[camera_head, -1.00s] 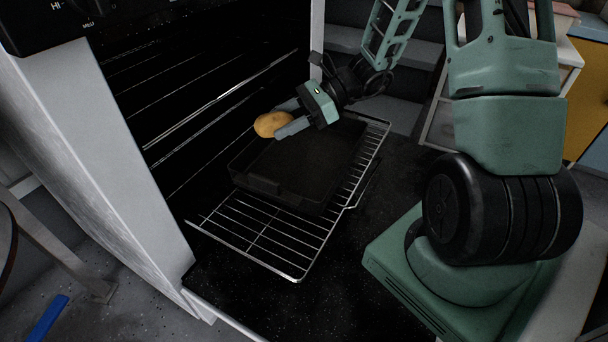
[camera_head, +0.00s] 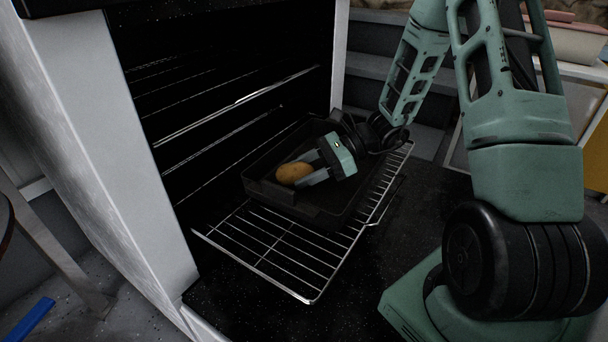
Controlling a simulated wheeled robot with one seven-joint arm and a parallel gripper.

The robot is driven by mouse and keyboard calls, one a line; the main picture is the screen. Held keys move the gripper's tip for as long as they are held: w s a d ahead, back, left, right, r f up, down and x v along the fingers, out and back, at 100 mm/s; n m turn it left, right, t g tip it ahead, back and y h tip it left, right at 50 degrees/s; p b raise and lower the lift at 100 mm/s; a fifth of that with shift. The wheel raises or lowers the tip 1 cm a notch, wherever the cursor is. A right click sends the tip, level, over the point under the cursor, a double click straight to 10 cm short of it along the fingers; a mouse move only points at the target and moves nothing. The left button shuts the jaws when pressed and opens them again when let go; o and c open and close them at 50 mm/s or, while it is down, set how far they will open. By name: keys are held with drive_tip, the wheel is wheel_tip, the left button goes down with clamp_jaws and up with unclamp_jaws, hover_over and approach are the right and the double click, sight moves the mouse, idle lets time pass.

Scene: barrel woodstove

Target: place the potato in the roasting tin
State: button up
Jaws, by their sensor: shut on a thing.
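The potato (camera_head: 293,173) is yellow-brown and sits between the fingertips of my gripper (camera_head: 300,174). My gripper is shut on it. The potato appears within the outline of the roasting tin (camera_head: 305,212), low and close to its floor. I cannot tell whether it touches the tin's bottom. The tin is black, rectangular and shallow, and rests on the pulled-out wire rack. My gripper reaches in from the upper right and hides part of the tin's right and far sides.
The wire rack (camera_head: 285,257) extends from the open oven (camera_head: 200,100) over the dark lowered door (camera_head: 235,305). The white oven side wall (camera_head: 110,150) stands on the left. More rack rails line the oven inside. A blue object (camera_head: 28,318) lies on the floor at lower left.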

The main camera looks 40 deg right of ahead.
drive_tip(key=shift+f, duration=0.15)
drive_tip(key=o, duration=1)
drive_tip(key=shift+o, duration=0.2)
